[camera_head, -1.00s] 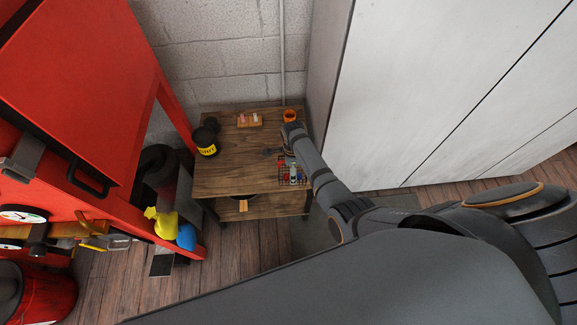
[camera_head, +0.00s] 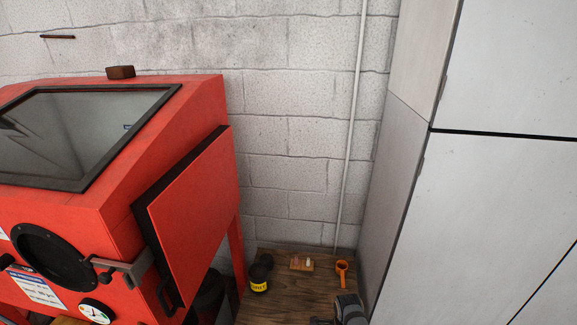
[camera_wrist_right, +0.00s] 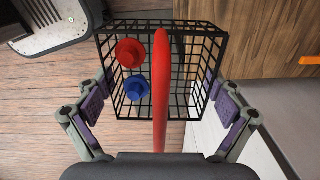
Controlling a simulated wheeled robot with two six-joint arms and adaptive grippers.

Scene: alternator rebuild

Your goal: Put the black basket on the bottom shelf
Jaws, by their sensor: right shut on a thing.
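The black wire basket (camera_wrist_right: 202,45) fills the middle of the right wrist view, its red handle (camera_wrist_right: 160,90) running down toward my palm. A red piece (camera_wrist_right: 131,53) and a blue piece (camera_wrist_right: 137,88) are in it. My right gripper (camera_wrist_right: 165,95) has one finger on each side of the basket and is shut on it. In the head view only dark grey links of my right arm show at the bottom edge; the basket is out of that view. The wooden table (camera_head: 310,290) shows only its top; its bottom shelf is out of the head view. My left gripper is not in view.
On the tabletop are a black and yellow container (camera_head: 259,275), a small wooden block (camera_head: 301,264) and an orange tool (camera_head: 342,270). A red blasting cabinet (camera_head: 200,215) stands left, a tall white cabinet (camera_head: 500,80) right. Plank floor (camera_wrist_right: 50,105) shows left of the basket.

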